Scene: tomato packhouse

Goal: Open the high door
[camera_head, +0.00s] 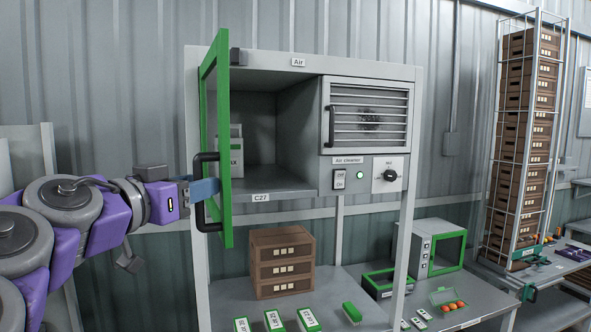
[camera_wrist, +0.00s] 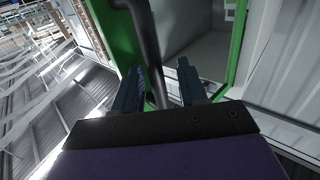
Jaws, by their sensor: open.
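The high door (camera_head: 222,150) is a green-framed door on the left of the grey cabinet. It stands swung open toward me, seen nearly edge-on. Its black handle (camera_head: 201,195) is a vertical bar on the door's left side. My gripper (camera_head: 205,190) is at the handle. In the wrist view my gripper (camera_wrist: 160,88) has its two dark fingers apart, with the handle bar (camera_wrist: 150,50) running between them. I cannot tell whether either finger touches the bar. The green door frame (camera_wrist: 120,35) also shows there.
Right of the compartment are a louvred panel (camera_head: 368,115) with its own handle and a switch panel (camera_head: 362,176). Below, the bench holds brown drawers (camera_head: 282,262), green-white boxes (camera_head: 307,319) and a small green-doored cabinet (camera_head: 436,248). A crate rack (camera_head: 524,130) stands right.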

